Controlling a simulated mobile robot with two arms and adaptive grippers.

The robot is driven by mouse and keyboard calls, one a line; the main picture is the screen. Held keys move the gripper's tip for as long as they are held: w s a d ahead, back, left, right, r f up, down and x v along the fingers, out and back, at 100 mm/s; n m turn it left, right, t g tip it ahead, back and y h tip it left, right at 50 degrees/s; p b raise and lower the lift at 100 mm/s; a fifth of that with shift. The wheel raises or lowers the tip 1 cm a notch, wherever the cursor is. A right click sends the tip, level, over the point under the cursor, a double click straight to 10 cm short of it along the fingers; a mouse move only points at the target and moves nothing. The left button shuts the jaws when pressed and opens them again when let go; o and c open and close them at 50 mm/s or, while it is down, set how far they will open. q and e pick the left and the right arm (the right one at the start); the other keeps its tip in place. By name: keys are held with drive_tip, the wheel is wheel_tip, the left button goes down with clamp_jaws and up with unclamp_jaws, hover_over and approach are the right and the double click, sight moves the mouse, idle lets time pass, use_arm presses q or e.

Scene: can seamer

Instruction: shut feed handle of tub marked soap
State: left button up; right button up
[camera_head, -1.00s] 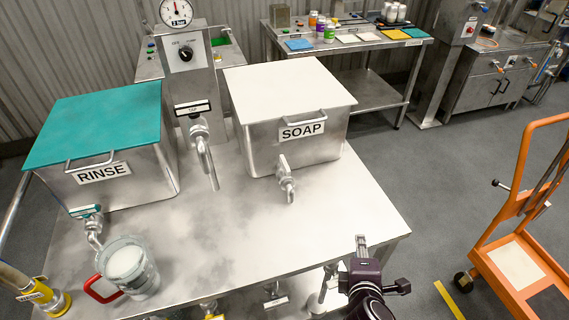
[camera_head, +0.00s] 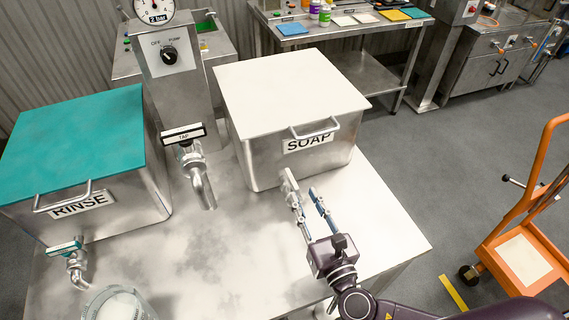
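The soap tub (camera_head: 262,165) is a steel box with a white lid and a SOAP label, standing at the back of the steel table. Its feed handle (camera_head: 289,182) is a narrow pale lever on the tap at the tub's front. It points along the tap, not crosswise. My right gripper (camera_head: 306,196) is open, with its fingers reaching up toward this tap. The left finger overlaps the tap and spout in the picture, and I cannot tell whether it touches. The right finger is clear of the handle on its right. My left gripper is not in view.
The rinse tub (camera_head: 150,185) with a teal lid stands at left; its teal handle (camera_head: 65,247) lies crosswise. A TAP column (camera_head: 183,95) with a gauge and spout stands between the tubs. A clear jug (camera_head: 115,303) is at the bottom left. An orange trolley (camera_head: 522,255) stands at right.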

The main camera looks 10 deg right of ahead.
sight(292, 178)
drive_tip(key=shift+w+a+n+y, duration=0.2)
drive_tip(key=shift+a+n+y, duration=0.1)
drive_tip(key=shift+n, duration=0.1)
drive_tip(key=shift+w+a, duration=0.15)
drive_tip(key=shift+w, duration=0.05)
drive_tip(key=w, duration=0.2)
drive_tip(key=w+p, duration=0.1)
drive_tip(key=w+a, duration=0.1)
drive_tip(key=w, duration=0.1)
drive_tip(key=shift+w+r+p, duration=0.1)
drive_tip(key=shift+w+p, duration=0.2)
drive_tip(key=shift+w, duration=0.05)
drive_tip(key=shift+w+a, duration=0.1)
drive_tip(key=shift+w, duration=0.2)
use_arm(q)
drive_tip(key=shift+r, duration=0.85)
use_arm(e)
drive_tip(key=shift+w, duration=0.2)
clamp_jaws()
